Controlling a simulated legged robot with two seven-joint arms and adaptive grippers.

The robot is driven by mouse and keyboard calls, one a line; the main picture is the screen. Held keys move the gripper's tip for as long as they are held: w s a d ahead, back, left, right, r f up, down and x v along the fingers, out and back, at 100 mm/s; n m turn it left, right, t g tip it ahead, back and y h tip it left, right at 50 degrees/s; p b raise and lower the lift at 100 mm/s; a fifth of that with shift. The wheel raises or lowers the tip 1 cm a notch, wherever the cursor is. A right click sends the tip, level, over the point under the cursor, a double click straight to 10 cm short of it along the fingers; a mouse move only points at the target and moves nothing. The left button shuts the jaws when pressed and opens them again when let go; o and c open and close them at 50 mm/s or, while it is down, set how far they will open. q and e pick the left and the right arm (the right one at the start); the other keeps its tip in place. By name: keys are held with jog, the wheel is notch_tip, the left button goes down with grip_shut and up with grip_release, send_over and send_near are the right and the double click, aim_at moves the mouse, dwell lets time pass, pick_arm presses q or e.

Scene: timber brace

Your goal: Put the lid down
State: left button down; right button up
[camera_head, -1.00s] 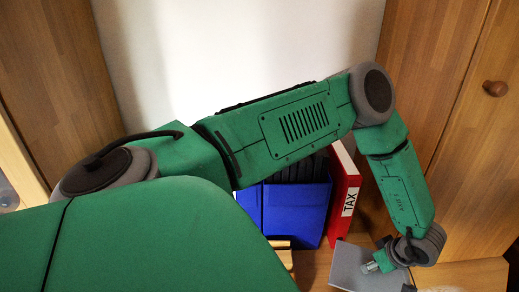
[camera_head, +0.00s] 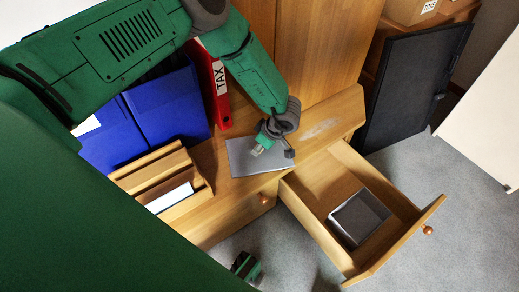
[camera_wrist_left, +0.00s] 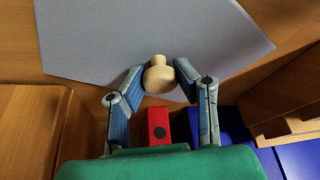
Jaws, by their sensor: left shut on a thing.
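The lid (camera_head: 260,157) is a flat grey plate over the wooden top in front of the red TAX binder. I cannot tell whether it touches the wood. My left gripper (camera_head: 265,146) is at its right part. In the left wrist view, the fingers (camera_wrist_left: 160,72) are shut on the lid's pale wooden knob (camera_wrist_left: 158,80), and the grey plate (camera_wrist_left: 150,35) spreads beyond them. A grey open box (camera_head: 359,217) sits in the pulled-out drawer (camera_head: 318,186), to the lower right of the lid.
Blue binders (camera_head: 150,115), the red binder (camera_head: 214,85) and a wooden letter rack (camera_head: 160,180) stand left of the lid. A dark panel (camera_head: 415,85) leans at the right. Grey carpet (camera_head: 455,210) lies beyond the drawer.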

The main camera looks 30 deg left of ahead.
pick_arm(q)
jog(key=shift+r, duration=0.1)
jog(key=shift+f, duration=0.2)
jog(key=c, duration=1.3)
grip_release()
jog(key=shift+o, duration=0.2)
jog(key=shift+r, duration=0.15)
jog(key=shift+d+r, duration=0.1)
jog(key=shift+r, duration=0.25)
jog(key=p+v, duration=0.4)
jog(key=v, duration=0.7)
jog(key=shift+r+p, duration=0.15)
jog(key=shift+p, duration=0.2)
